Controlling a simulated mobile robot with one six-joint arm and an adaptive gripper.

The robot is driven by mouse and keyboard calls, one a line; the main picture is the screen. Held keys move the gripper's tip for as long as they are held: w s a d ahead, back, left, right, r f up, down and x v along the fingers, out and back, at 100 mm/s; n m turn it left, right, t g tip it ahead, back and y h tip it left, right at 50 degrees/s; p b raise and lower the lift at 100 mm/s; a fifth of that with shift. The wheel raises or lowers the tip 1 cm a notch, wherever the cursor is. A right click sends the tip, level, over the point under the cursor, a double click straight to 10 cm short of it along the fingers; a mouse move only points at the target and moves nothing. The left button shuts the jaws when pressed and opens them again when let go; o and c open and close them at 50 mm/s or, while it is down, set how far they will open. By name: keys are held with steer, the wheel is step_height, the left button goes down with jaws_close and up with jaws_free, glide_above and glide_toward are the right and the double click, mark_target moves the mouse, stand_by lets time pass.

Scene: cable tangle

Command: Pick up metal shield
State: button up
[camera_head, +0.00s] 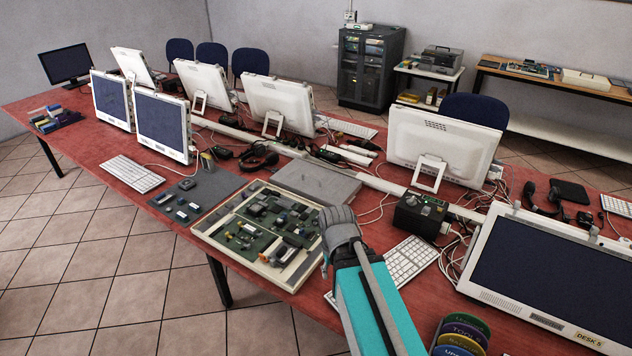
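A wide cream-edged tray (212,242) lies on the red table, left of my arm. It holds a green circuit board (240,228) with several small dark, grey and silver parts. I cannot tell which of these small parts is the metal shield. My turquoise arm reaches in from the lower right, and its grey end is over the tray's right edge. My gripper's fingers cannot be made out there, and no held object can be seen. The arm's end hides part of the tray's right side.
A dark grey mat (198,191) with small parts lies left of the tray. A flat grey panel (316,182) lies behind it. A black box (420,214) and a white keyboard (408,260) are to the right. Several monitors line the table. Floor is clear in front.

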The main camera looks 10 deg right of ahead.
steer(key=w+d+f+n+h+b, duration=0.1)
steer(key=w+d+f+h+b, duration=0.1)
steer(key=w+b, duration=0.1)
steer(key=w+d+f+n+h+b, duration=0.2)
steer(key=w+d+b, duration=0.1)
steer(key=w, duration=0.3)
steer(key=w+d+f+n+h+b, duration=0.2)
steer(key=w+b, duration=0.1)
steer(key=w, duration=0.1)
steer(key=shift+w+d+f+h, duration=0.1)
steer(key=shift+w+d+h, duration=0.1)
steer(key=shift+h, duration=0.2)
steer(key=w+h+b, duration=0.1)
steer(key=w+d+n+h+b, duration=0.1)
steer(key=w, duration=0.1)
steer(key=w+d+n+b, duration=0.1)
steer(key=shift+w+f+g+h, duration=0.15)
steer(key=shift+w+g+h, duration=0.15)
steer(key=shift+w+h, duration=0.1)
steer(key=w+r+n+h+b, duration=0.2)
steer(key=w+n+h+b, duration=0.1)
steer(key=w, duration=0.4)
steer(key=shift+w+d+h+b, duration=0.15)
steer(key=shift+d+h+b, duration=0.3)
steer(key=shift+h+b, duration=0.4)
steer(key=shift+a, duration=0.1)
